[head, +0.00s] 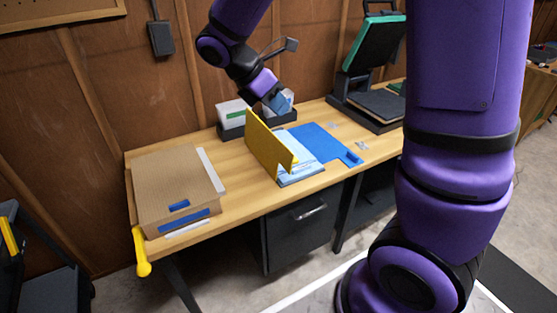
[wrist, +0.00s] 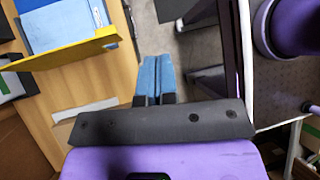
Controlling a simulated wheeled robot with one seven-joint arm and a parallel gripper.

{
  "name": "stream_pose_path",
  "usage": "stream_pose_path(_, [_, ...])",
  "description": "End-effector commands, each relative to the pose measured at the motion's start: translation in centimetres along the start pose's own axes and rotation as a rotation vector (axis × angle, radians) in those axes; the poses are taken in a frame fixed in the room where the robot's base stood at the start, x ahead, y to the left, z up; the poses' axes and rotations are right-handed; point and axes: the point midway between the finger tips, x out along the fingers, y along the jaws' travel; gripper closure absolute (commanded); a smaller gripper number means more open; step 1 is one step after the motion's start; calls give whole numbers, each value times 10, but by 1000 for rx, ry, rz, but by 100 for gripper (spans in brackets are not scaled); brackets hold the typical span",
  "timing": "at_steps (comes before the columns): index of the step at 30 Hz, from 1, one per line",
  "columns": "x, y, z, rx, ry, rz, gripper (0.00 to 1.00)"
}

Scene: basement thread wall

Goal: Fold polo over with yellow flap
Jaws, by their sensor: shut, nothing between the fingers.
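The yellow flap (head: 262,143) stands raised on edge on the workbench, at the left side of the blue folding board (head: 322,140). The light blue polo (head: 300,174) lies at the flap's right, partly hidden behind the flap. My gripper (head: 282,106) is above the bench near the flap's far end. Its blue fingers (wrist: 156,60) are shut together and empty, apart from the flap in the wrist view.
A cardboard box (head: 172,185) sits at the bench's left end. Small bins (head: 231,131) stand behind the flap, close to my gripper. A green-and-black heat press (head: 372,52) stands at the back right. Bare wood (head: 228,162) lies between box and flap.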

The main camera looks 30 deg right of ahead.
Motion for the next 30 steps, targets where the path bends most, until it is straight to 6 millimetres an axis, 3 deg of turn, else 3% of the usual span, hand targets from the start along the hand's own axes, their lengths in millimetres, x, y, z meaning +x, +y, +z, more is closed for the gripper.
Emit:
stream_pose_path(6, [21, 42, -38, -332, -179, -72, 100])
stream_pose_path(18, [70, 106, -121, -920, -494, -260, 100])
stream_pose_path(24, [99, 129, -165, -1179, -640, -378, 100])
stream_pose_path(30, [117, 140, -192, -1330, -729, -458, 100])
